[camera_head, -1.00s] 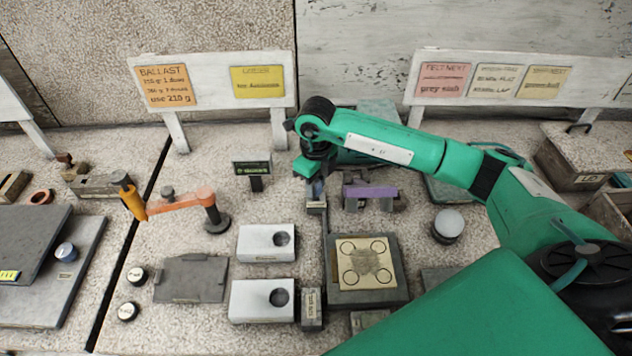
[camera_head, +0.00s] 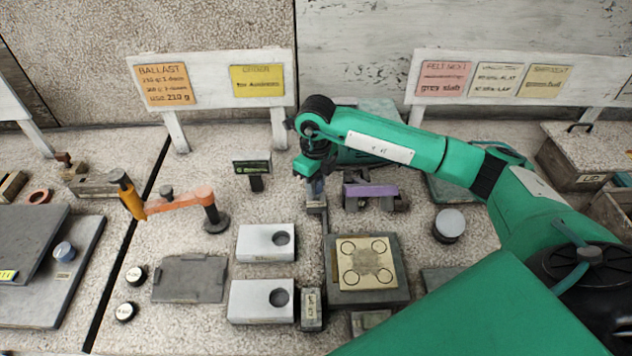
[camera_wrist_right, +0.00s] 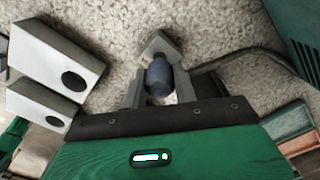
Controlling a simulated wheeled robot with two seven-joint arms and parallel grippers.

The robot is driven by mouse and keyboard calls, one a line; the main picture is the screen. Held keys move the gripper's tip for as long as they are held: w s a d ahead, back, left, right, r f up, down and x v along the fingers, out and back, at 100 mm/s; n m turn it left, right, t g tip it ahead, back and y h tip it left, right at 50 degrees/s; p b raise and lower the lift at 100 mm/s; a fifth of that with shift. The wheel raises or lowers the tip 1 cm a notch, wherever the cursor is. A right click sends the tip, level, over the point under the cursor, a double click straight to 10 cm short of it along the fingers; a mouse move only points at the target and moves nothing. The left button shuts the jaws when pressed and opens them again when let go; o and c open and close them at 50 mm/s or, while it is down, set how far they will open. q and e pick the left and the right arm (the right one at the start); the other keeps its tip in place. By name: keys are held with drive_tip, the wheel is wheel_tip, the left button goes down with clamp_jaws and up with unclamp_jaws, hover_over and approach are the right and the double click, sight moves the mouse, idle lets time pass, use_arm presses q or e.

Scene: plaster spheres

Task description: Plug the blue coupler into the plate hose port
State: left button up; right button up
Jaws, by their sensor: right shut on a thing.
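My right gripper (camera_head: 316,187) points down over a small grey block (camera_head: 316,207) behind the fixture plate. In the right wrist view, its fingers (camera_wrist_right: 160,88) are shut on the blue coupler (camera_wrist_right: 158,75), whose far end is at the grey block (camera_wrist_right: 157,46). I cannot tell whether the coupler still sits in that block. A dark hose (camera_wrist_right: 228,60) runs off to the right. The beige plate (camera_head: 365,280) with ringed circles lies on a dark base (camera_head: 398,297), in front of the gripper. I cannot make out the hose port clearly. My left gripper is not in view.
Two pale blocks with round holes (camera_head: 257,246) (camera_head: 252,305) stand left of the plate. A purple-topped piece (camera_head: 371,190) is close right of the gripper. An orange arm on a post (camera_head: 180,203) and a small display (camera_head: 252,168) stand left. A grey cylinder (camera_head: 449,224) stands right.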

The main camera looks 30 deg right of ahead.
drive_tip(key=shift+f, duration=0.2)
drive_tip(key=shift+f+b, duration=0.35)
drive_tip(key=shift+b, duration=0.15)
drive_tip(key=shift+f+b, duration=0.9)
drive_tip(key=shift+f, duration=0.15)
drive_tip(key=o, duration=1.1)
drive_tip(key=shift+r, duration=0.15)
drive_tip(key=shift+r+p, duration=1)
drive_tip(key=shift+r, duration=0.95)
